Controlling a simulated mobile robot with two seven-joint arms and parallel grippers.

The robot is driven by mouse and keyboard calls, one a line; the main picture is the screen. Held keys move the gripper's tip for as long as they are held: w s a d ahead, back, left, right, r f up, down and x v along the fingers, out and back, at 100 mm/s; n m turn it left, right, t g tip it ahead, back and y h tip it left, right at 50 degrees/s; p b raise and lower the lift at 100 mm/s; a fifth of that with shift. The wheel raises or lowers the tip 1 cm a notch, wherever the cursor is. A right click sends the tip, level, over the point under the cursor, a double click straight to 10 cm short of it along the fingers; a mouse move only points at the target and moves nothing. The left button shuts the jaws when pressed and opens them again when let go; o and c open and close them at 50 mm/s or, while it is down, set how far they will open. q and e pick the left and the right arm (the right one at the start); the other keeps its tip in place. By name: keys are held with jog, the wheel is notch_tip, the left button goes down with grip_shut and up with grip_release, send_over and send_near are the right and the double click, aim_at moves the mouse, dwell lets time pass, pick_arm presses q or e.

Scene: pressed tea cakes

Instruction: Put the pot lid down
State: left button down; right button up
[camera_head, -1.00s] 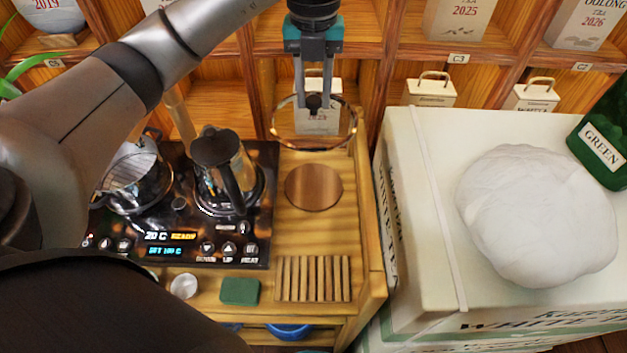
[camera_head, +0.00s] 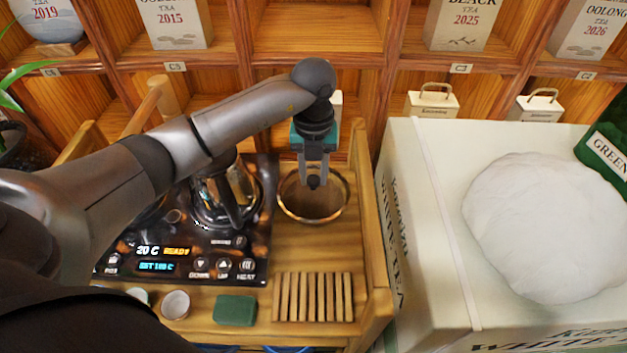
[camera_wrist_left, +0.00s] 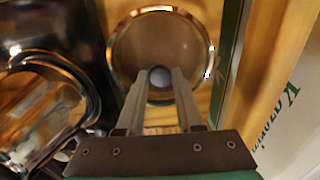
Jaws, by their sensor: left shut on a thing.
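The pot lid (camera_head: 313,210) is a clear round glass disc with a shiny metal rim and a small round knob. My left gripper (camera_head: 313,181) is shut on the knob from above; the wrist view shows the knob (camera_wrist_left: 160,77) between the two fingers. The lid is roughly level over the round brown pad at the right of the wooden stand (camera_head: 360,250). The pad shows only through the glass. I cannot tell whether the lid touches it. My right gripper is out of view.
The black hob (camera_head: 185,265) is left of the lid. A slatted wooden rest (camera_head: 313,297), a green block (camera_head: 235,310) and a small white cup (camera_head: 175,305) are in front. A white tea crate (camera_head: 420,200) stands close on the right, and shelves rise behind.

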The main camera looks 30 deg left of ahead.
aim_at(313, 178)
pick_arm(q)
jog(key=shift+f, duration=1.05)
jog(key=shift+f, duration=0.2)
jog(key=c, duration=0.5)
grip_release()
jog(key=shift+c, duration=0.2)
jog(key=shift+r, duration=0.55)
notch_tip(313, 178, up, 11)
jog(key=p, duration=0.1)
jog(key=shift+r+p, duration=0.15)
jog(key=shift+p, duration=0.25)
